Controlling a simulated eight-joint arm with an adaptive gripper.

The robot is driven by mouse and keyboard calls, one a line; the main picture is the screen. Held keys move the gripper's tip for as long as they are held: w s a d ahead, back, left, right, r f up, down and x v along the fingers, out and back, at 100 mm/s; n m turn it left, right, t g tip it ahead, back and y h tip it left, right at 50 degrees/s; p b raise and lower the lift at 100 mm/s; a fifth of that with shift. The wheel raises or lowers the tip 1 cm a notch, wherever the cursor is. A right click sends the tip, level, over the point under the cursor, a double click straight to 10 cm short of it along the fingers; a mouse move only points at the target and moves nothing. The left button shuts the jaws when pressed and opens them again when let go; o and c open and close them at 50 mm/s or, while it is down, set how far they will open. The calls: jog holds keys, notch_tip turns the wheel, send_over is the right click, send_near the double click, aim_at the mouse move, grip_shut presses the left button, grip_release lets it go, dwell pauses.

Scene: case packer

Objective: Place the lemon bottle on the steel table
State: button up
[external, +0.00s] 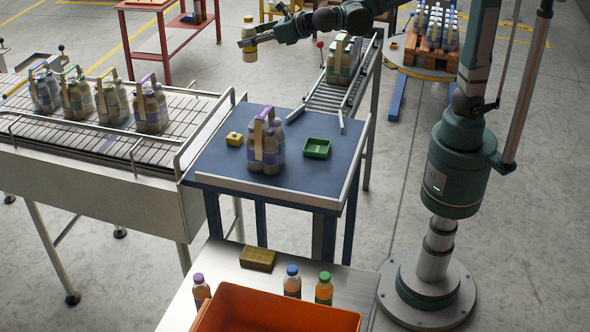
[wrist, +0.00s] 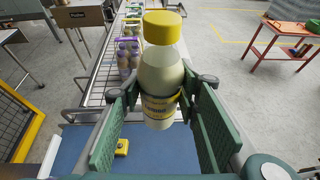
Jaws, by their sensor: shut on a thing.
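The lemon bottle, pale with a yellow cap and a yellow label, is upright in my gripper (external: 247,42), high above the floor and the blue table's far side in the external view (external: 249,31). The wrist view shows the bottle (wrist: 161,75) between the two green finger pads, which are shut on its label area. The steel table (external: 222,267) is at the bottom of the external view, well away from the bottle. An orange crate, a brown block and several capped bottles stand on it.
The blue table (external: 220,160) holds a bottle pack (external: 266,150), a green tray (external: 317,148) and a yellow block (external: 234,139). A conveyor (external: 70,145) with several packs is at left. The orange crate (external: 275,310) fills much of the steel table's front; bare steel shows at its left back.

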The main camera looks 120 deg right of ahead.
jog(key=w+a+n+t+y+b, duration=0.15)
jog(key=w+a, duration=0.35)
jog(key=a, duration=0.9)
jog(key=w+a+n+t+y+b, duration=0.1)
jog(key=w+a+n+y+b, duration=0.2)
jog(key=a, duration=1)
jog(key=w+a+n+t+y+b, duration=0.15)
jog(key=w+a, duration=0.45)
jog(key=a, duration=0.8)
jog(key=s+a+n+y+b, duration=0.3)
jog(key=s+a+y, duration=0.1)
jog(key=a, duration=1.7)
jog(key=s+a+n+y+b, duration=0.2)
jog(key=s+a+n+y, duration=0.1)
jog(key=a, duration=1.8)
notch_tip(320, 180, down, 35)
jog(key=shift+f, duration=0.2)
jog(key=shift+s, duration=0.1)
notch_tip(320, 180, down, 6)
jog(key=b, duration=0.1)
jog(key=shift+f, duration=0.15)
jog(key=shift+f+b, duration=0.35)
jog(key=shift+f, duration=1.45)
